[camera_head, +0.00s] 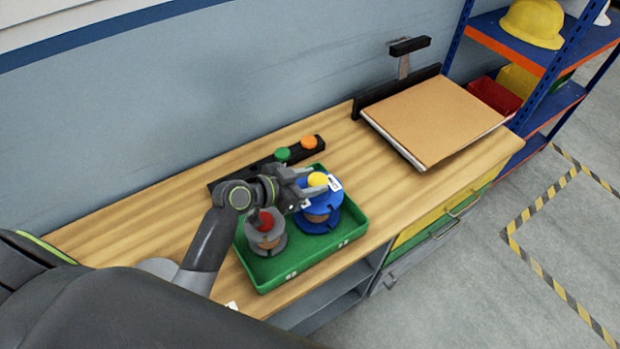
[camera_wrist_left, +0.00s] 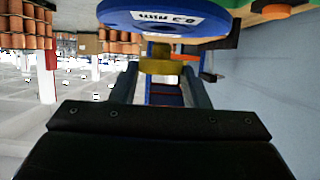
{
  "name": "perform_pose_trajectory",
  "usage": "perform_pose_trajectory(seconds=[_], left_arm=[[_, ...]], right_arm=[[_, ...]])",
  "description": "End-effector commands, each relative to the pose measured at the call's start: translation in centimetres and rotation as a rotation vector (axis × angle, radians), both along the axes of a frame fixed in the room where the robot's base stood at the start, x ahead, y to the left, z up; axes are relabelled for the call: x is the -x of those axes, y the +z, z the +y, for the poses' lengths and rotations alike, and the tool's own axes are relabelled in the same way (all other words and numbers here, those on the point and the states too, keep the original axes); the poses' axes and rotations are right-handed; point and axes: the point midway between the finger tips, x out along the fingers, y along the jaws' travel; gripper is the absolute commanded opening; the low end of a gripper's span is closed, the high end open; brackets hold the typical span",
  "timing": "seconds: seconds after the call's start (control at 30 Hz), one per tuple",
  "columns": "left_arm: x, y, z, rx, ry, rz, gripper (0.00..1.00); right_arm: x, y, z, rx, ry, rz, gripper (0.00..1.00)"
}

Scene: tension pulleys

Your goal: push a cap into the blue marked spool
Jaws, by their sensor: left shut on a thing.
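The blue spool (camera_head: 322,207) stands in the green tray (camera_head: 290,275), with copper-coloured winding and a white label. Its blue flange (camera_wrist_left: 165,18) fills the top of the left wrist view, which looks upside down. My left gripper (camera_head: 314,184) is shut on a yellow cap (camera_head: 318,179) over the top of the blue spool. The cap also shows between the fingers in the left wrist view (camera_wrist_left: 156,66). I cannot tell whether the cap touches the spool's hole. My right gripper is not in view.
A grey spool (camera_head: 266,238) with a red cap (camera_head: 265,222) stands left in the tray, close to my left arm. A black rack (camera_head: 240,175) behind holds a green cap (camera_head: 282,154) and an orange cap (camera_head: 308,142). A brown board (camera_head: 435,115) lies at the right.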

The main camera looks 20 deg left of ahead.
Motion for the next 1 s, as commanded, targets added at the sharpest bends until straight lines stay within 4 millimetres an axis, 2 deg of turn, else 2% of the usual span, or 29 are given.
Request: perform_pose_trajectory(seconds=[0.1, 1.0], left_arm=[[-0.01, -0.58, -0.01, 0.000, 0.000, 0.000, 0.20], [0.00, -0.85, 0.01, 0.000, 0.000, -0.001, 0.20]], right_arm=[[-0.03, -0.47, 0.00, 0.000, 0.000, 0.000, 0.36], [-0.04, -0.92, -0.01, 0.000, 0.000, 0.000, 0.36]])
